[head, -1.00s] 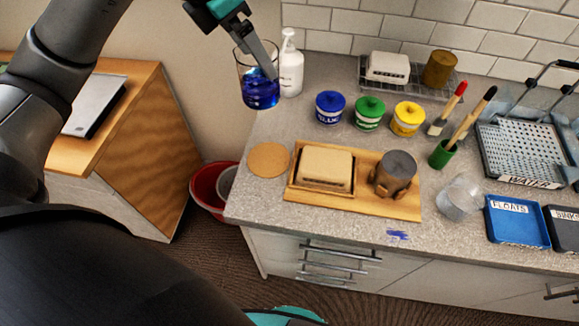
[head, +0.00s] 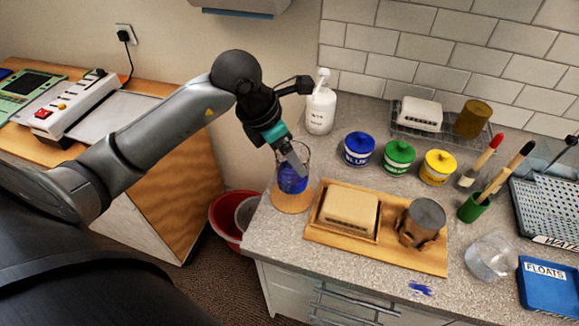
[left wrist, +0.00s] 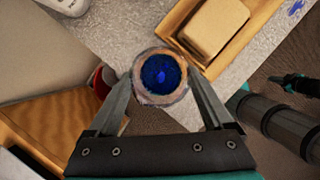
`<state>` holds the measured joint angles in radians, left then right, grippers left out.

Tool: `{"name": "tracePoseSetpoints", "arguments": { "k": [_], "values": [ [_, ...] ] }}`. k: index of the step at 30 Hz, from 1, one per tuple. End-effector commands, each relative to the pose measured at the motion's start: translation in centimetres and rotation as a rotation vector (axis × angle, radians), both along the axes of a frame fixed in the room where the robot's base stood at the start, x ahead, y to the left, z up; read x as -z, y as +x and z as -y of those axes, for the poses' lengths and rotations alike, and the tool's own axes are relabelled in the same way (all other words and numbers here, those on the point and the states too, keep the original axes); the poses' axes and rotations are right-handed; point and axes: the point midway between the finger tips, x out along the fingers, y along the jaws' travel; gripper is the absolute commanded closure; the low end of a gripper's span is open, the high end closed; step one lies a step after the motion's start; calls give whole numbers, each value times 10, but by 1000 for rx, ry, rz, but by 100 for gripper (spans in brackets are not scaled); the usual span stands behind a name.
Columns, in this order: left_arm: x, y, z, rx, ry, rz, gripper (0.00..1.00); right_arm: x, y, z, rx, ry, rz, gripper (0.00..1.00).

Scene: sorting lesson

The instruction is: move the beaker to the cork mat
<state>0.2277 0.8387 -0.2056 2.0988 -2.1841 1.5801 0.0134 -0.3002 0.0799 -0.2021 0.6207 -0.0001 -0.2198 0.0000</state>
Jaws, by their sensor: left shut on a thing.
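The beaker (head: 292,179) is clear glass with dark blue liquid in its lower part. It is upright at the counter's left end. My left gripper (head: 298,164) is shut on it, reaching down from above. In the left wrist view the beaker (left wrist: 161,77) sits between the two fingers, seen from above. The round cork mat (head: 291,200) is at the beaker's foot, and the beaker hides its back part. The beaker's base appears over the mat; I cannot tell whether it touches.
A wooden tray (head: 420,262) with a tan block (head: 349,211) and a brown cup-like holder (head: 420,224) is just right of the mat. A white pump bottle (head: 320,108) stands behind. Blue, green and yellow pots stand farther right. A red bin (head: 224,217) is below the counter's left edge.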

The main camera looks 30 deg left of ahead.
Motion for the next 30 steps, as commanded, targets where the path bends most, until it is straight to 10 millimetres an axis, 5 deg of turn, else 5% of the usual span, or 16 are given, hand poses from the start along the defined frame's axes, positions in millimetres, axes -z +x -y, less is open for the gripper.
{"name": "tracePoseSetpoints", "arguments": {
  "k": [10, 22, 23, 27, 30],
  "values": [
    [40, 0, 0, -1, -1, -2, 100, 3, 1, 1, 2, -2, 0, 100],
    [47, 0, 0, 0, 1, 2, 100, 7, 1, 1, 3, -2, 0, 100],
    [47, 0, 0, 1, 2, 0, 14, 7, 1, 1, 3, -2, 0, 100],
    [46, 0, 0, 0, 1, 0, 0, 6, 1, 2, 3, -2, 0, 100],
    [46, 0, 0, 0, 1, 0, 0, 6, 1, 2, 3, -2, 0, 100]
  ]
}}
